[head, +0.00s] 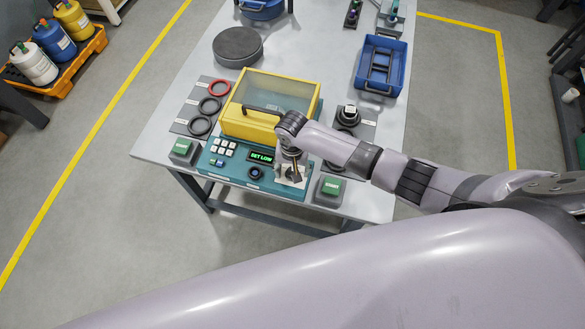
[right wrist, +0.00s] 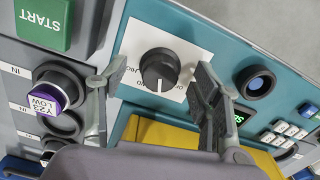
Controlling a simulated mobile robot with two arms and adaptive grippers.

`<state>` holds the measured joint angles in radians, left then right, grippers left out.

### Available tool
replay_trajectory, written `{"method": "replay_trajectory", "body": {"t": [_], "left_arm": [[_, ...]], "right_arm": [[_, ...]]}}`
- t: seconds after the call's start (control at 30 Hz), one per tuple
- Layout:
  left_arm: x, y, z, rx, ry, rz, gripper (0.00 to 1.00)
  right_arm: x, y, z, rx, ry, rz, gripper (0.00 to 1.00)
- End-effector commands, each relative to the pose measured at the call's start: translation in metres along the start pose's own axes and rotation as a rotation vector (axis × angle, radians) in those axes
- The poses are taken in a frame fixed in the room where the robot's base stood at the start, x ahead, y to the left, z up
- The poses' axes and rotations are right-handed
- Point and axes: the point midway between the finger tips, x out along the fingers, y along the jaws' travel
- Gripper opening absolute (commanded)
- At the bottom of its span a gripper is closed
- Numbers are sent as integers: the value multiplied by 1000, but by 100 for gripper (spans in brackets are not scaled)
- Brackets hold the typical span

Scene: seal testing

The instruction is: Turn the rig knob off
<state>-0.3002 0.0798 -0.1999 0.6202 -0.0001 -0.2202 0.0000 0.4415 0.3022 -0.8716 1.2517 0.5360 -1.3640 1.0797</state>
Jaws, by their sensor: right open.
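The rig knob (right wrist: 159,68) is black and round, on a white label plate (right wrist: 135,45) of the teal panel. My right gripper (right wrist: 160,72) is open, with one finger on each side of the knob and gaps visible. In the head view, my right gripper (head: 291,172) is over the plate and mostly hides the knob. The rig (head: 228,170) has a green display (head: 261,157) reading SET LOW. My left gripper is not in view.
A blue round button (right wrist: 256,83) and several small keys (right wrist: 290,130) are beside the knob. A green START button (right wrist: 45,20) and a purple-capped part labelled Y23 LOW (right wrist: 52,95) are near one finger. The yellow-framed chamber (head: 250,127) stands behind the panel.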

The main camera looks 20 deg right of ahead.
Motion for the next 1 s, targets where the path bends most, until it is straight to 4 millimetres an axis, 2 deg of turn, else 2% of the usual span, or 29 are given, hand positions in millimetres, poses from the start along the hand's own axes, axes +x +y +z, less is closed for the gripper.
{"method": "replay_trajectory", "body": {"t": [0.13, 0.47, 1.0], "left_arm": [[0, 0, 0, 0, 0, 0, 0], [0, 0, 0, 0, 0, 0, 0], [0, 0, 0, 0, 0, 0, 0]], "right_arm": [[0, 0, 0, 0, 0, 0, 71], [0, 0, 1, 39, -2, -1, 71], [1, -1, 2, 945, -6, 0, 71]]}}
